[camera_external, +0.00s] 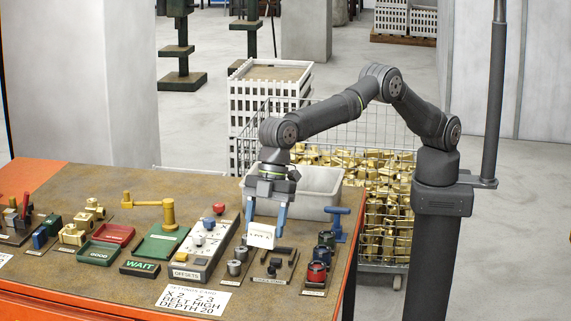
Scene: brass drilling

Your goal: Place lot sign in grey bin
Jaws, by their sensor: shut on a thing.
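The lot sign looks to be the small white card (261,236) with dark writing too small to read clearly. My gripper (265,222) points down over the right part of the bench, its blue fingers on either side of the card and shut on it. The card is upright, close above or at the bench top near the black hex keys; I cannot tell whether it touches. The grey bin (316,187) is an open, light grey tub behind the gripper, at the bench's far right edge. My arm hides part of its left side.
The bench (62,180) holds an offsets box (203,248), a WAIT sign (140,268), a green GOOD tray (98,253), a red tray (113,233), a blue-handled tool (338,222) and red and dark parts (317,273). A wire cage of brass parts (380,215) stands behind.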

